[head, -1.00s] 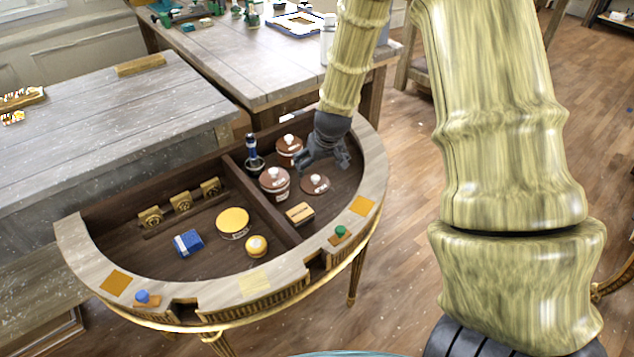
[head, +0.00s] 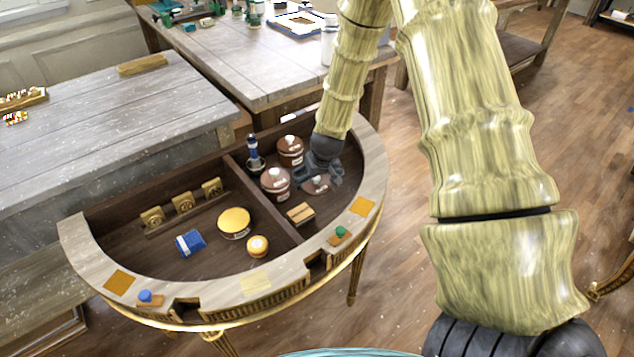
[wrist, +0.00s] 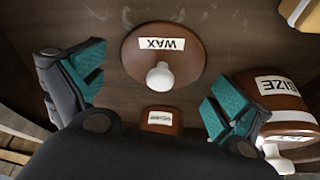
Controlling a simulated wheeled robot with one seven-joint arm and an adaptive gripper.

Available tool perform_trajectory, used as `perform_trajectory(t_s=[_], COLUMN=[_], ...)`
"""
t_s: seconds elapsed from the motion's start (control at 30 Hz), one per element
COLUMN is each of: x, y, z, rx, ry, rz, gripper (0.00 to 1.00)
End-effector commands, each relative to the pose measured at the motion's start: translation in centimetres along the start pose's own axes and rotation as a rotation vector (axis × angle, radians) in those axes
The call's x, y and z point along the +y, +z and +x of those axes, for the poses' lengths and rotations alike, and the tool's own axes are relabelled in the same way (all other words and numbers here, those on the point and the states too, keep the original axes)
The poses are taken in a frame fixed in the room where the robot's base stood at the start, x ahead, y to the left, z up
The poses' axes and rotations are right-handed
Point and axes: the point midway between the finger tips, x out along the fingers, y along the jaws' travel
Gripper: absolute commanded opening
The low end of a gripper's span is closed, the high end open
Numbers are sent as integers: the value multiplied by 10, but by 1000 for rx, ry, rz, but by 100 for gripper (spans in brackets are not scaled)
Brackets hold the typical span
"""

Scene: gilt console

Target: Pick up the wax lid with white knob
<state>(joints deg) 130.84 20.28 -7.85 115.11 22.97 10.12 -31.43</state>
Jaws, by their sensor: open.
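The wax lid (wrist: 165,52) is a round brown disc with a white label reading WAX and a white knob (wrist: 160,76). It lies flat on the dark floor of the console's right compartment. In the head view the lid (head: 314,187) is partly hidden under my gripper (head: 322,174). In the wrist view my gripper (wrist: 155,88) is open, with one teal-padded finger on each side of the knob and apart from it.
A brown lidded jar labelled SIZE (wrist: 275,100) stands close to the right finger in the wrist view. Another brown jar (head: 290,151) stands behind.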

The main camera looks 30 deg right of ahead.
Motion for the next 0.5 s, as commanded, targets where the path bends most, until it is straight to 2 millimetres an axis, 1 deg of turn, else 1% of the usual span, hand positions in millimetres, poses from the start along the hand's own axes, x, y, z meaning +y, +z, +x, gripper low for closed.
perform_trajectory(t_s=[0.3,0.37,0.5], x=[0,0,0], y=[0,0,0], z=[3,3,3], rx=[0,0,0], ry=[0,0,0], rz=[0,0,1], gripper=[100,91,65])
